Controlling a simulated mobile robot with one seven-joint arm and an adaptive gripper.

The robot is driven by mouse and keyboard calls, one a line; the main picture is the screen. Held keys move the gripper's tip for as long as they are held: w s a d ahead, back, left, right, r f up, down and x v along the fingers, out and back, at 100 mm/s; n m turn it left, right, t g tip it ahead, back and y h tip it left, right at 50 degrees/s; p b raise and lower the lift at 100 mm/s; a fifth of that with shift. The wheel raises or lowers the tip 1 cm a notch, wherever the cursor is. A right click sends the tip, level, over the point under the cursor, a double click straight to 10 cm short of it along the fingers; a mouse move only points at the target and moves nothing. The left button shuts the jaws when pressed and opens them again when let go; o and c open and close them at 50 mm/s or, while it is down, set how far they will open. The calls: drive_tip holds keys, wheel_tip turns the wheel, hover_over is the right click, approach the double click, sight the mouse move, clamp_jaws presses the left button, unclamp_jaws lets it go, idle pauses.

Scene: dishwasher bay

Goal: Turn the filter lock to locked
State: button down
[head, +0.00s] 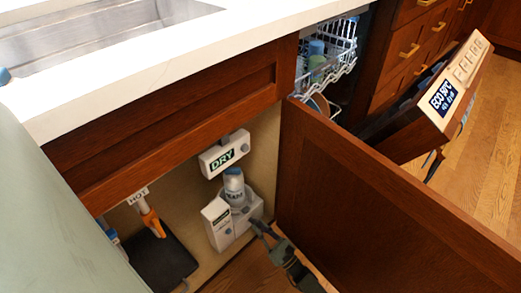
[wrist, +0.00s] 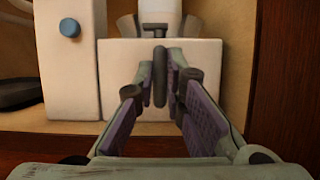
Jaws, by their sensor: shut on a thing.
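A white housing (wrist: 115,80) stands in the open cabinet; it also shows in the head view (head: 242,222). A dark grey upright lever (wrist: 160,78) projects from its front and appears to be the filter lock. My gripper (wrist: 160,68) is shut on this lever, one fingertip on each side. The lever looks vertical in the wrist view. In the head view my gripper (head: 258,225) reaches the housing's front from the lower right and hides the lever. No readable lock marking shows.
A white box with a blue knob (wrist: 70,27) stands left of the housing. A bottle (head: 234,185) stands behind, below a DRY display (head: 222,158). The open cabinet door (head: 360,210) bounds the right; an orange-handled HOT valve (head: 152,220) is at left.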

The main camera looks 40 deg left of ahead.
drive_tip(key=shift+m, duration=0.3)
drive_tip(key=m+t+p, duration=0.1)
drive_tip(key=m, duration=0.2)
drive_tip(key=m+t+h+p, duration=0.1)
drive_tip(key=m+t+p, duration=0.1)
drive_tip(key=m, duration=0.1)
drive_tip(key=shift+s+r, duration=0.15)
drive_tip(key=shift+r, duration=0.05)
drive_tip(key=m+t+h+p, duration=0.1)
drive_tip(key=m+p, duration=0.1)
drive_tip(key=m, duration=0.1)
drive_tip(key=m+t+h+p, duration=0.1)
drive_tip(key=m+p, duration=0.1)
drive_tip(key=m, duration=0.1)
drive_tip(key=shift+r+t, duration=0.1)
drive_tip(key=shift+t, duration=0.2)
drive_tip(key=shift+m+t+h+p, duration=0.15)
drive_tip(key=shift+m+h+p, duration=0.75)
drive_tip(key=shift+m+p, duration=1.15)
drive_tip(key=shift+m+t+h+p, duration=0.15)
drive_tip(key=shift+m+h+p, duration=0.9)
drive_tip(key=shift+m, duration=1.8)
drive_tip(key=c, duration=1.7)
unclamp_jaws()
drive_tip(key=shift+a, duration=0.1)
drive_tip(key=shift+o, duration=0.2)
